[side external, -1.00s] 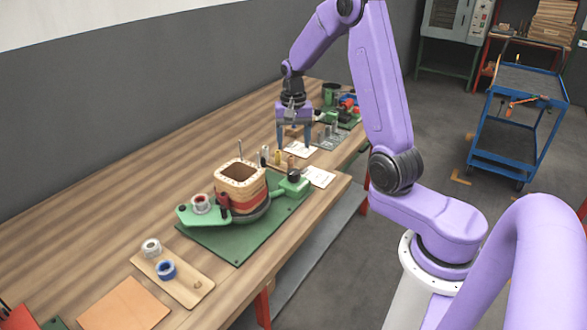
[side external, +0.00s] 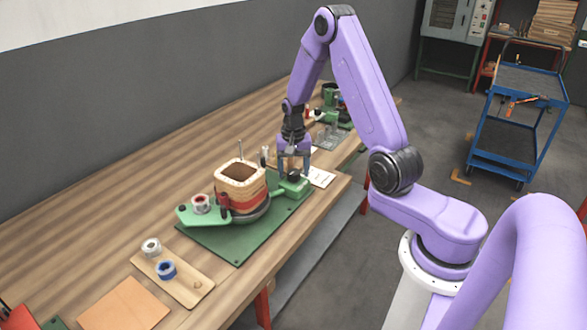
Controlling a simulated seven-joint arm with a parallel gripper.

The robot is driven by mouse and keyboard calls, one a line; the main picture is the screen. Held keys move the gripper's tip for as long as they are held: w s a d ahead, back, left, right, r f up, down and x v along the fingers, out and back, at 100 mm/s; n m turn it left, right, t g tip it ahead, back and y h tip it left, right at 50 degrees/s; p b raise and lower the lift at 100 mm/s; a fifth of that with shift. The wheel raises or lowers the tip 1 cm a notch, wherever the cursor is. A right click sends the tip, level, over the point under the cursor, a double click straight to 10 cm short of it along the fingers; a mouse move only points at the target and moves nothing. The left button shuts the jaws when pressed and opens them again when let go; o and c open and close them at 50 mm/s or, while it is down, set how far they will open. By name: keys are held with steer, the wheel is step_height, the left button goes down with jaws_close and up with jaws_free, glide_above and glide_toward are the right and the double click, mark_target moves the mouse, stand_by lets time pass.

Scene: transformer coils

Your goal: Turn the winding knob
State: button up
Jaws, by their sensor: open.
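The coil winder (side external: 243,211) stands on a green mat (side external: 237,255) on the workbench, with a square tan coil (side external: 240,188) on its turntable. A green block (side external: 299,189) at its right end carries a small dark winding knob (side external: 294,177). I cannot tell whether the fingers touch the knob. My gripper partly hides the block and the small parts behind it.
A wooden tray (side external: 200,287) with a white ring (side external: 151,247) and a blue ring (side external: 166,269) lies at the near left. Other small tools stand farther back.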

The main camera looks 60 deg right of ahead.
mark_target(293, 171)
steer(key=c, duration=1.1)
steer(key=shift+o, duration=0.2)
steer(key=shift+n, duration=1.4)
steer(key=o, duration=1.1)
steer(key=shift+c, duration=0.2)
step_height(293, 171, up, 18)
steer(key=shift+f, duration=0.25)
